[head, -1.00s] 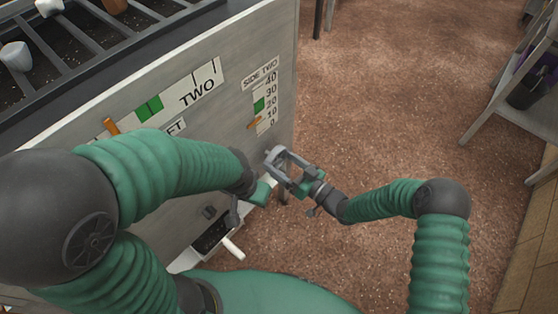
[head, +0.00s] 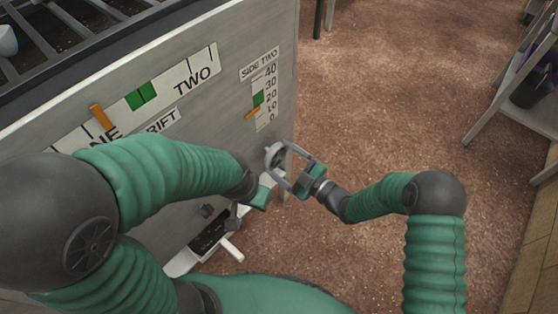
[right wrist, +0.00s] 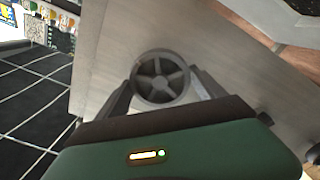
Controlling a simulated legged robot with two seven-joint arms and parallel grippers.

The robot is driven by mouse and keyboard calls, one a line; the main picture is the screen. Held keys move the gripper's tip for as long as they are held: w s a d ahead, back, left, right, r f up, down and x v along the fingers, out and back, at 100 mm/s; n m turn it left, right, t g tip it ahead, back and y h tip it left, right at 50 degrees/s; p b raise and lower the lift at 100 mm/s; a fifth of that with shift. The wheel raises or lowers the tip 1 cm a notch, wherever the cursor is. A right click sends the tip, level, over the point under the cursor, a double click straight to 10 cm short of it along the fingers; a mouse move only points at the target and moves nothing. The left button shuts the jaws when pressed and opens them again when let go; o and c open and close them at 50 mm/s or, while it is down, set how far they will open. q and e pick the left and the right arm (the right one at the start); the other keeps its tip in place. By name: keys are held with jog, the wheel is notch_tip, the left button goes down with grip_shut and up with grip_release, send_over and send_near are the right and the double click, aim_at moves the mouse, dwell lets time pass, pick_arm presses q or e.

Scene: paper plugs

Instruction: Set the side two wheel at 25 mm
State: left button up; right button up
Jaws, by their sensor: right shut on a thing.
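The side two wheel (right wrist: 160,76) is a grey spoked handwheel on the machine's panel, seen face-on in the right wrist view. In the head view the wheel (head: 273,154) shows at the panel's right edge. My right gripper (head: 282,163) is shut on its rim, a finger on each side. The side two scale (head: 269,99) on the panel runs from 0 to 40. Its orange pointer (head: 252,113) sits between 10 and 20, a little below the green band (head: 258,98). My left gripper (head: 258,197) is low by the panel; its fingers cannot be made out clearly.
A longer scale with a green band (head: 141,96) and an orange pointer (head: 101,115) is on the panel's left. A white-handled lever (head: 232,249) is low on the machine. The brown floor to the right is open, with a grey table (head: 515,95) beyond.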

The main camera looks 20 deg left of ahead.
jog(key=n+b, duration=0.1)
jog(key=n, duration=0.2)
jog(key=shift+f, duration=0.15)
jog(key=n+b, duration=0.3)
jog(key=n, duration=0.1)
jog(key=n+b, duration=0.5)
jog(key=n, duration=0.1)
jog(key=shift+n, duration=0.3)
jog(key=o, duration=1.4)
